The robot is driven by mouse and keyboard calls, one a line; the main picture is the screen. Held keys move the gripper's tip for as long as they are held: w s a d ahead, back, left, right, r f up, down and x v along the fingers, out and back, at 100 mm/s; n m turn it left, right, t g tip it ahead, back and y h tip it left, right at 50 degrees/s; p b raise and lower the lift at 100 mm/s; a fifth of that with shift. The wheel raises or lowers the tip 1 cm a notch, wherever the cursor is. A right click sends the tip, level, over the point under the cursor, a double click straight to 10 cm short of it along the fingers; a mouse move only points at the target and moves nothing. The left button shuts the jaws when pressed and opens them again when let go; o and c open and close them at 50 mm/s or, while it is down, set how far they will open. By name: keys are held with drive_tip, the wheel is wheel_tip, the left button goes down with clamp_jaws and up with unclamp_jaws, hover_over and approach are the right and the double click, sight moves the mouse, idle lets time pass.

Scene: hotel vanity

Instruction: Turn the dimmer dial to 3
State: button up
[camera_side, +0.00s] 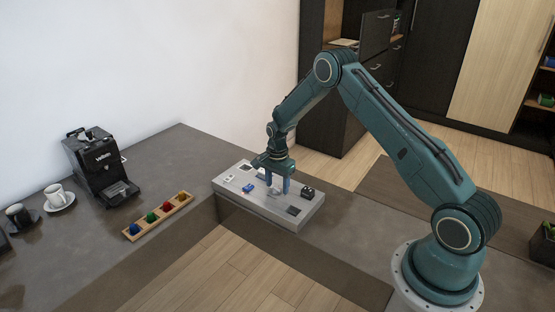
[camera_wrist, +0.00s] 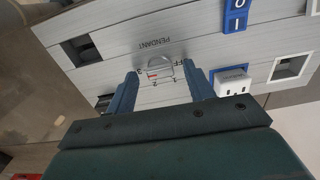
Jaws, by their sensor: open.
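The dimmer dial (camera_wrist: 161,70) is a small pale round knob on the grey panel (camera_side: 255,207), under the word PENDANT, with OFF, 1, 2 and 3 marked around it. A red mark shows on its left side, towards the 3 and 2 end; I cannot tell the exact setting. My gripper (camera_wrist: 160,75) is open, with one blue-green finger on each side of the dial in the wrist view. Contact with the dial cannot be made out. In the side view my gripper (camera_side: 278,186) points down over the panel, and the dial is too small to make out clearly.
A blue rocker switch (camera_wrist: 236,14) and a white plug-like block (camera_wrist: 232,83) sit right of the dial. A wooden tray of coloured knobs (camera_side: 134,232), a coffee machine (camera_side: 99,165) and cups (camera_side: 59,196) stand left of the panel. Bare counter lies between.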

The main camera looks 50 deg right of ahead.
sight(277, 188)
drive_tip(key=shift+r, duration=0.1)
wheel_tip(277, 188, up, 14)
drive_tip(key=shift+f, duration=0.2)
idle(0.5)
